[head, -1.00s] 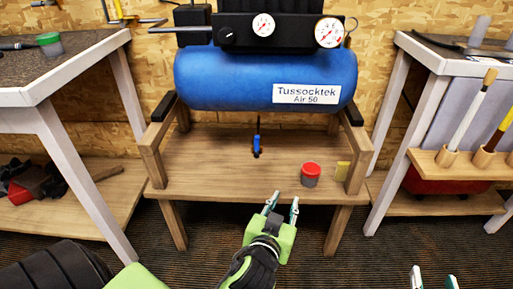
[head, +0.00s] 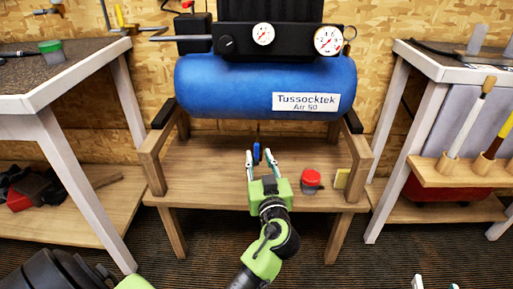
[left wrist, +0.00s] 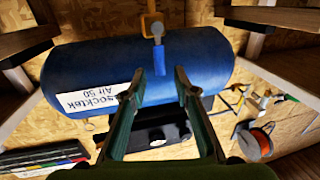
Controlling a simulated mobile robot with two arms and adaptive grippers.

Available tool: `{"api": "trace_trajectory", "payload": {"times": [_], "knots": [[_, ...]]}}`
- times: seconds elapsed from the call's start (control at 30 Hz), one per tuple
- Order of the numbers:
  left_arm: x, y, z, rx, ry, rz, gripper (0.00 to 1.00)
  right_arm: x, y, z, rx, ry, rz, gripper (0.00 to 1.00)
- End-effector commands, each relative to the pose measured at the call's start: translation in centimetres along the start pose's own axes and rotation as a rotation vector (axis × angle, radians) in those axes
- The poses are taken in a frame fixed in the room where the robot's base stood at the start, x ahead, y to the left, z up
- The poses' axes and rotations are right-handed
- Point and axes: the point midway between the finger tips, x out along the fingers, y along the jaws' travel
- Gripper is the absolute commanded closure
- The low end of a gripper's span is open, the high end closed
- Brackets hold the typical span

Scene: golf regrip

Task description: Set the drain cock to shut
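The drain cock (head: 256,152) is under the blue compressor tank (head: 230,85). In the head view its blue lever hangs straight down. The left wrist view shows its brass body, a silver part and the blue lever (left wrist: 159,58), which points in line with the body toward my fingers. My left gripper (head: 259,158) is open just in front of and below the lever. In the left wrist view the lever's end lies between the two fingertips (left wrist: 160,76) in the picture; I cannot tell whether they touch. My right gripper (head: 434,284) shows only its tips, held apart, at the bottom edge.
The tank rests on a wooden stand (head: 200,185). A red-lidded jar (head: 311,180) and a yellow block (head: 341,179) are on its shelf, right of my left gripper. Workbenches stand left (head: 60,80) and right (head: 430,60). The shelf's left part is clear.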

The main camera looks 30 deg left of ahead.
Motion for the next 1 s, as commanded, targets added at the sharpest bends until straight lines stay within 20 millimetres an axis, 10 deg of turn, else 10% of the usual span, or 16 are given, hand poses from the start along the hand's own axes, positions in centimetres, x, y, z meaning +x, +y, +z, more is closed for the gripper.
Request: {"api": "trace_trajectory", "payload": {"times": [0.3, 0.7, 0.8, 1.0], "knots": [[4.8, 0.0, 0.0, 0.001, 0.002, 0.001, 0.73, 0.1, -0.1, -1.0, 0.0, 0.049, -0.002, 0.6], [5.5, 0.0, 0.0, 0.0, -0.001, 0.001, 0.73, 0.1, -0.2, -1.4, 0.001, 0.063, -0.003, 0.6], [5.4, 0.0, 0.0, 0.0, -0.001, 0.001, 0.98, 0.1, -0.2, -1.4, 0.001, 0.064, -0.003, 0.6], [5.4, 0.0, 0.0, 0.001, -0.001, 0.001, 1.0, 0.1, -0.2, -1.4, 0.001, 0.064, -0.004, 0.6]]}}
